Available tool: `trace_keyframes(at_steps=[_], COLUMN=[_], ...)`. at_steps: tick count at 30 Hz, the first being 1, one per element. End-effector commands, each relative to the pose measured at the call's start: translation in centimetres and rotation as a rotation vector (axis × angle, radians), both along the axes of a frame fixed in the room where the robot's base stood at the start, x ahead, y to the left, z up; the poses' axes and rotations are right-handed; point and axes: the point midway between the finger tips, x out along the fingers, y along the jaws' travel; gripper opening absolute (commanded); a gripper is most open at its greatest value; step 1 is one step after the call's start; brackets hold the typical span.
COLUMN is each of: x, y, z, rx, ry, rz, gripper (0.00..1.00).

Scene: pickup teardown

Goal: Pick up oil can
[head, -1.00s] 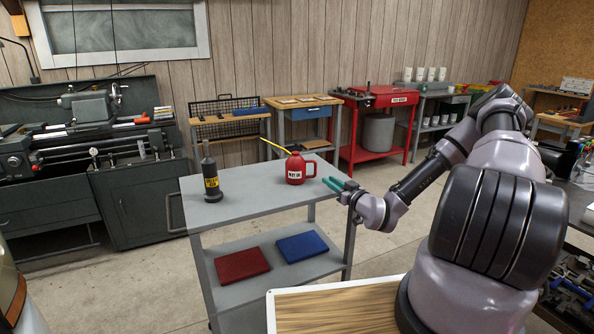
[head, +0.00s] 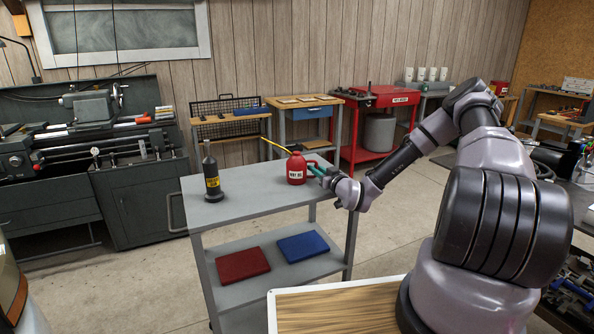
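The oil can (head: 296,170) is red with a white label, a thin yellow spout pointing up to the left and a loop handle on its right side. It stands upright on the grey cart's top shelf (head: 246,198). My gripper (head: 318,171), with teal fingers, comes in from the right at the can's handle. The fingertips overlap the handle in the picture. The fingers are too small and overlapped to tell whether they are open around the handle or shut on it.
A dark bottle (head: 211,172) with a yellow label stands on the same shelf to the left. A red book-like item (head: 242,265) and a blue one (head: 303,247) lie on the cart's lower shelf. The top shelf is otherwise clear.

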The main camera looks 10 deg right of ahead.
Motion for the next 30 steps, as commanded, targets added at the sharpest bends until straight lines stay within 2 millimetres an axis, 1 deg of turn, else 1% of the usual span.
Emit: trace_keyframes(at_steps=[1, 2, 3, 4, 30], x=[-0.02, -0.02, -0.03, -0.03, -0.06], y=[-0.01, -0.01, -0.01, -0.01, -0.04], z=[-0.01, -0.01, -0.01, -0.01, -0.04], rx=[0.0, 0.0, 0.0, 0.0, 0.0], ry=[0.0, 0.0, 0.0, 0.0, 0.001], rz=[0.0, 0.0, 0.0, 0.0, 0.0], gripper=[0.22, 0.18, 0.03, 0.0, 0.0])
